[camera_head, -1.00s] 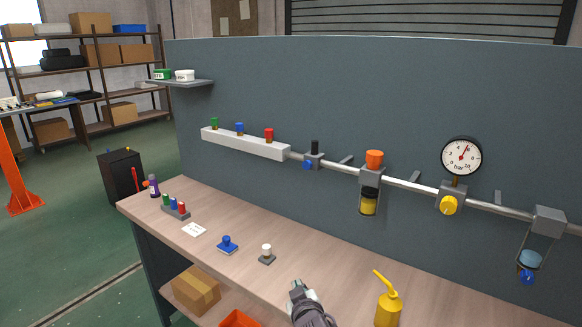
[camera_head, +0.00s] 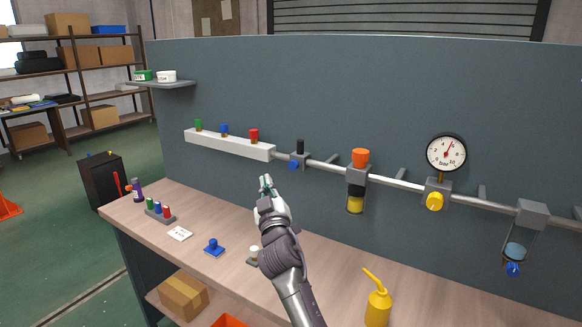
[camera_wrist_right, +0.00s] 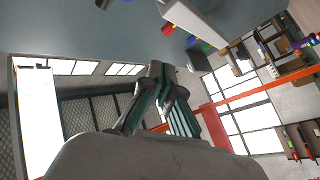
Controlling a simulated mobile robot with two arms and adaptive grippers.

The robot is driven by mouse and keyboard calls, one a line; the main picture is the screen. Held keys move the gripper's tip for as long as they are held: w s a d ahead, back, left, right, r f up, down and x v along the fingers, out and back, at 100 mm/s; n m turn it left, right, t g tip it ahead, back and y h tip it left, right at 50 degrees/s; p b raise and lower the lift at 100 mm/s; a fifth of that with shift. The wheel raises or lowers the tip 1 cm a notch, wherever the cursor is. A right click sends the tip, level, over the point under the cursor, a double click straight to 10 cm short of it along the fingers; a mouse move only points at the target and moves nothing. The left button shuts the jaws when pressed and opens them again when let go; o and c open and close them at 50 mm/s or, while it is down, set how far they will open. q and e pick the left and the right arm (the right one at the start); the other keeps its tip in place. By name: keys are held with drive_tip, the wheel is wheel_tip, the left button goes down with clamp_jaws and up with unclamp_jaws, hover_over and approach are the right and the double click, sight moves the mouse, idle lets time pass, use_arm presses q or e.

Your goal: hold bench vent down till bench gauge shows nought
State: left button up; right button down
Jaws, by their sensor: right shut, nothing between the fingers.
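The round gauge (camera_head: 446,153) stands on the pipe along the grey panel; its needle points up and slightly right, clear of nought. No label marks the vent. A black-topped fitting with a blue knob (camera_head: 300,148) sits on the pipe just right of the white manifold (camera_head: 230,146). A white-topped button (camera_head: 254,249) on the bench is partly hidden by my right arm. A blue button (camera_head: 213,245) stands left of it. My right gripper (camera_head: 266,184) is shut and empty, raised above the bench below the manifold's right end; it also shows in the wrist view (camera_wrist_right: 157,75).
The orange-topped unit (camera_head: 360,160), yellow knob (camera_head: 434,201) and blue-bowled unit (camera_head: 515,252) hang along the pipe. A yellow oil can (camera_head: 377,302) stands at the bench front.

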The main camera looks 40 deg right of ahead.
sight(293, 165)
drive_tip(key=shift+d, duration=0.1)
drive_tip(key=w+d, duration=0.3)
drive_tip(key=d, duration=0.5)
drive_tip(key=shift+w, duration=0.15)
drive_tip(key=shift+d, duration=0.1)
idle(1.3)
drive_tip(key=shift+w+d+b, duration=0.15)
drive_tip(key=shift+d+b, duration=0.15)
drive_tip(key=shift+w+d, duration=0.2)
drive_tip(key=shift+d, duration=0.25)
idle(0.8)
drive_tip(key=shift+a, duration=0.1)
idle(0.7)
drive_tip(key=shift+s+a, duration=0.35)
drive_tip(key=shift+a, duration=0.4)
